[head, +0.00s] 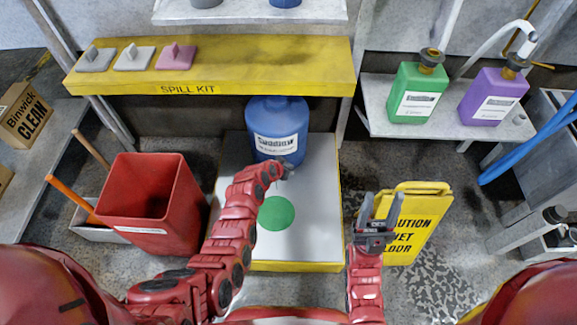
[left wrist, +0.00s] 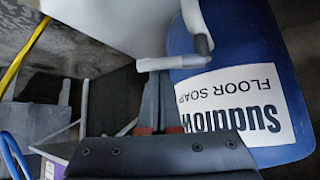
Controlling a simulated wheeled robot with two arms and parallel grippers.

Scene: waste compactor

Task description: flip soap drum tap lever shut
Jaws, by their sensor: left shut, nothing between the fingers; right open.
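The blue soap drum (head: 280,112) stands upright at the back of a white platform, its label facing me. In the left wrist view the drum (left wrist: 245,45) shows upside down, with a pale tap (left wrist: 172,63) and a grey-tipped piece (left wrist: 203,44) by it. I cannot tell for sure which part is the lever or how it is set. My left gripper (head: 287,172) is shut and empty, low at the drum's front. Its fingertips (left wrist: 155,76) are right by the tap; contact is unclear. My right gripper (head: 381,208) is open and empty, right of the platform.
A green dot (head: 276,213) marks the platform (head: 312,225). A red bin (head: 160,240) stands left, and a yellow wet-floor sign (head: 425,215) right. A yellow spill-kit shelf (head: 215,70) hangs above the drum. Green (head: 415,93) and purple (head: 490,92) jugs stand at the back right.

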